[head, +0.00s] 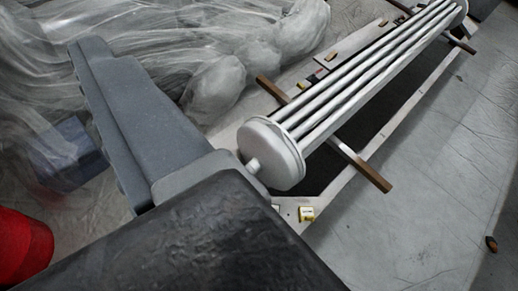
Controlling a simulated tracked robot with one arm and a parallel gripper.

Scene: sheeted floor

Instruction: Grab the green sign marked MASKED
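No green sign marked MASKED shows in the head view. My gripper (140,120) appears as a grey, angular part at the left, joined to a black block at the bottom. Only part of it shows, and its fingertips cannot be made out, so I cannot tell if it is open or shut. I see nothing held in it.
A bundle of metal tubes with a round end cap (270,155) runs to the upper right over a frame with brown-ended crossbars (373,178). Crumpled clear sheeting (230,80) covers the upper left. A blue box (65,155) and a red object (22,245) are at left. Grey floor (430,200) is mostly clear at right.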

